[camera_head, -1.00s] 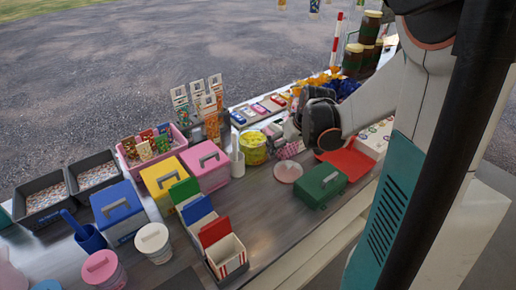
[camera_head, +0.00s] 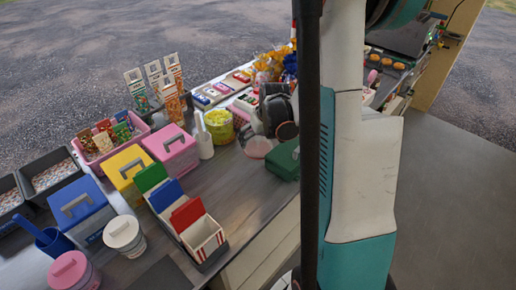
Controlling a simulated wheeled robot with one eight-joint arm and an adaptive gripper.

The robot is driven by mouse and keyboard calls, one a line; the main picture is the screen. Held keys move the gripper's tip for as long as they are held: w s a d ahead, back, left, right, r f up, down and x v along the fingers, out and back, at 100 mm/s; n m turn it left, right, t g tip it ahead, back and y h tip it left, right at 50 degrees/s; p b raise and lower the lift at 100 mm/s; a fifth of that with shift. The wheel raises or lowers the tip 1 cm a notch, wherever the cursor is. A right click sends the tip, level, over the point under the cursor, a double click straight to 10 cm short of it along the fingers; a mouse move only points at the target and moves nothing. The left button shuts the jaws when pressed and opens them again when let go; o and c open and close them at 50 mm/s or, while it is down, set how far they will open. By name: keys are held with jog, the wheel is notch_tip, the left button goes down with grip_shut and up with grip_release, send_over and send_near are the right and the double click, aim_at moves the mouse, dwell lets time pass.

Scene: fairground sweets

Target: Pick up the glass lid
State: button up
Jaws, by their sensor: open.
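I cannot pick out a glass lid for certain. A round, pale pinkish, see-through-looking disc (camera_head: 258,147) lies on the counter left of a green box; it is too small to tell whether it is a lid. My gripper (camera_head: 246,134) is open, just above and left of this disc, close to the yellow tub. Its fingertips are small and partly lost against the things behind. My arm hides part of the counter to the right.
A yellow patterned tub (camera_head: 219,125) and a white holder (camera_head: 203,140) stand left of my gripper. The green box (camera_head: 284,160) is close on the right. Pink (camera_head: 172,148) and yellow (camera_head: 127,172) boxes stand further left. Bare counter (camera_head: 235,195) lies in front.

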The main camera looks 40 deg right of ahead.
aim_at(259, 139)
jog(key=b+x, duration=0.1)
jog(key=x, duration=0.3)
jog(key=shift+s+d+f+b, duration=0.1)
jog(key=shift+f+b, duration=0.1)
jog(key=shift+b, duration=0.1)
jog(key=shift+r, duration=0.1)
jog(key=c, duration=0.8)
